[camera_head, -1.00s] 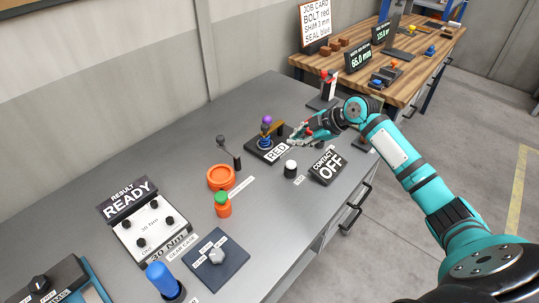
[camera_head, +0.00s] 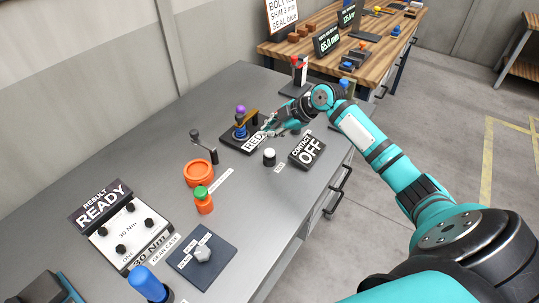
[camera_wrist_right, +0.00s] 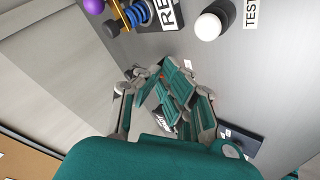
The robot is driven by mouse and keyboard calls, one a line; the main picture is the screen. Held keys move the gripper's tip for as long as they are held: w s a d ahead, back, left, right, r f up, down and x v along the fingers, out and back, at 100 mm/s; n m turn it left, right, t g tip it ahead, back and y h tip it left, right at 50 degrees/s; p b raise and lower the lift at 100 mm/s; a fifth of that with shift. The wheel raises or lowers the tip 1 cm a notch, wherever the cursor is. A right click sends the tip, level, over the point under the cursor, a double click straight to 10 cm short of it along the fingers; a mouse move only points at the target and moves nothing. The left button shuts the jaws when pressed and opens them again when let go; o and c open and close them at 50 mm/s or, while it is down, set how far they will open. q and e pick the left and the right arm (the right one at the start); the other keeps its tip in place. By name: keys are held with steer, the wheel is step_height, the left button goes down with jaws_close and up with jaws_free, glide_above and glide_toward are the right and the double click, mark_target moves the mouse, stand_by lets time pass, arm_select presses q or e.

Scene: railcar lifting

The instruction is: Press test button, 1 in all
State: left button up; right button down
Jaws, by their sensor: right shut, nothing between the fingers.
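The test button (camera_head: 269,157) is a short black cylinder with a white cap on the grey bench. A small TEST label lies beside it. It also shows at the top of the right wrist view (camera_wrist_right: 211,24). My right gripper (camera_head: 268,128) is shut and empty, behind the button in the head view and apart from it, near the RED sign. Its teal and grey fingers fill the middle of the right wrist view (camera_wrist_right: 168,95). My left gripper is not in view.
The RED stand (camera_head: 240,136) with a purple knob is behind left. An orange ring (camera_head: 199,173), an orange jar with a green lid (camera_head: 203,200) and a READY panel (camera_head: 125,225) lie further left.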

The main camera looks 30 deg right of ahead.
steer(key=b, duration=0.3)
glide_above(269, 153)
step_height(269, 153, down, 4)
steer(key=shift+w+f, duration=0.1)
steer(key=shift+f, duration=0.6)
arm_select(q)
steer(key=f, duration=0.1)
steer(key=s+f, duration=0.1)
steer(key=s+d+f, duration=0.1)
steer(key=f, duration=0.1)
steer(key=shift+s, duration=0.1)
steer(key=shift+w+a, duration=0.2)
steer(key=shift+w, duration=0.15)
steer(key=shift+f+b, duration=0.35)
steer(key=shift+b, duration=0.05)
arm_select(e)
steer(key=shift+f, duration=0.45)
